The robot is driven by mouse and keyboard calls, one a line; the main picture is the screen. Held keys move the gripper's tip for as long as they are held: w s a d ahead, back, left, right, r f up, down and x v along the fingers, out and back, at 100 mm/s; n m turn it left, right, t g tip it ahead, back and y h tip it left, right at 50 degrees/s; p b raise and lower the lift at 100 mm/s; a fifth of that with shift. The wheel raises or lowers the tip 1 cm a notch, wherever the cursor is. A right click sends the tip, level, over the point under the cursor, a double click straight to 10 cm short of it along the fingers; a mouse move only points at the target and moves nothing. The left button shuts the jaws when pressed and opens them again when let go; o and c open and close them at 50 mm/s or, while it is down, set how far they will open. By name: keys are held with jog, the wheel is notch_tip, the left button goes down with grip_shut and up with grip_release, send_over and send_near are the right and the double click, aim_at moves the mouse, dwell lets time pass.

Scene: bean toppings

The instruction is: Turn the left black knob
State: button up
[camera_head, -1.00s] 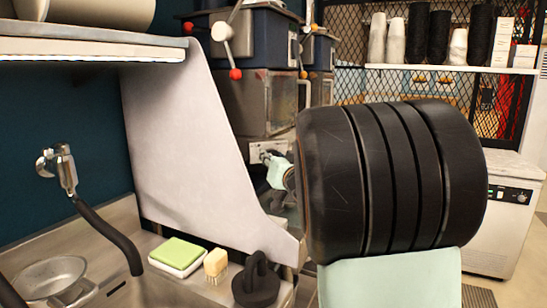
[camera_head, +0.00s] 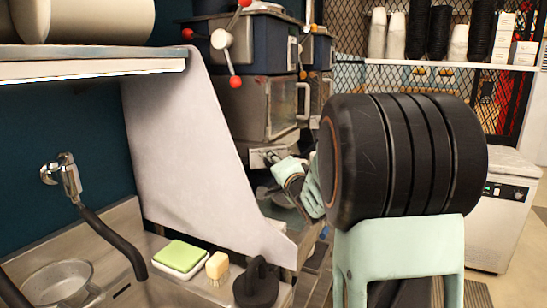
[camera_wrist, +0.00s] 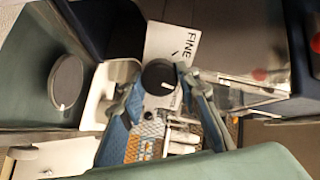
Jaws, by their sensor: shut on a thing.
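A black round knob (camera_wrist: 158,77) with a short white mark sits at the centre of the wrist view, beside a white label reading "FINE" (camera_wrist: 172,45). My gripper (camera_wrist: 162,82) has a finger on each side of it and is shut on it. In the head view my gripper (camera_head: 270,156) reaches a pale panel (camera_head: 257,159) on the front of the machine, and the knob itself is too small and covered to make out. A second dark disc with a small white mark (camera_wrist: 67,82) shows at the left of the wrist view; I cannot tell if it is another knob.
A slanted grey side panel (camera_head: 190,150) stands left of my gripper. Sink, tap (camera_head: 65,178), green sponge (camera_head: 180,255) and brush (camera_head: 217,265) lie at front left. Machines with red-tipped handles (camera_head: 235,82) rise above the panel. Cup shelves (camera_head: 450,66) stand behind.

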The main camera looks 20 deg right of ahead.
jog(key=shift+r+m+y+p, duration=0.1)
jog(key=shift+m+y+p, duration=0.2)
jog(key=shift+m+p, duration=2.5)
jog(key=shift+m+b, duration=0.45)
jog(key=shift+m, duration=0.15)
jog(key=o, duration=1.1)
jog(key=shift+o, duration=0.2)
jog(key=s, duration=1.2)
jog(key=shift+r, duration=0.2)
